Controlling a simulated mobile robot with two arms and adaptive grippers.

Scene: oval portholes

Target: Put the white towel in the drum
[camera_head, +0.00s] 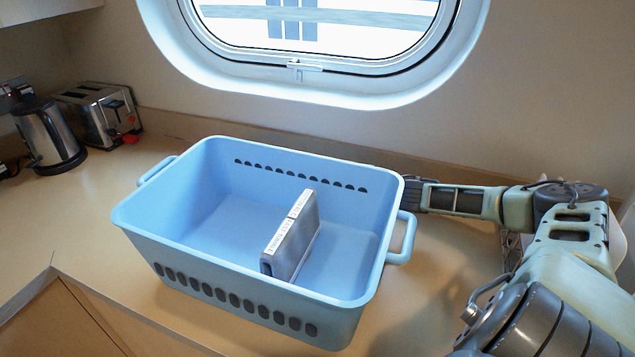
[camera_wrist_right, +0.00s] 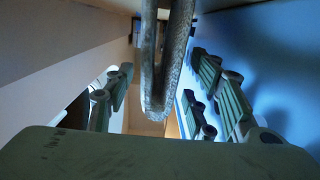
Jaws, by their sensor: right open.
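A grey-white, rough-textured looped piece (camera_wrist_right: 168,75), which may be the white towel, hangs between the fingers of my right gripper (camera_wrist_right: 163,98) in the right wrist view. The fingers stand open on either side of it, and I cannot tell whether they touch it. In the head view, my right arm comes in from the right, and its gripper end (camera_head: 412,194) is at the far right corner of the blue basket, partly hidden by it. No towel can be made out in the head view. The drum is in neither view. My left gripper is not in view.
A light blue basket (camera_head: 235,270) with side handles stands on the wooden counter (camera_head: 75,215); a grey book-like box (camera_head: 292,240) stands inside it. A kettle (camera_head: 48,135) and toaster (camera_head: 100,112) are at the back left. A porthole (camera_head: 315,85) is behind.

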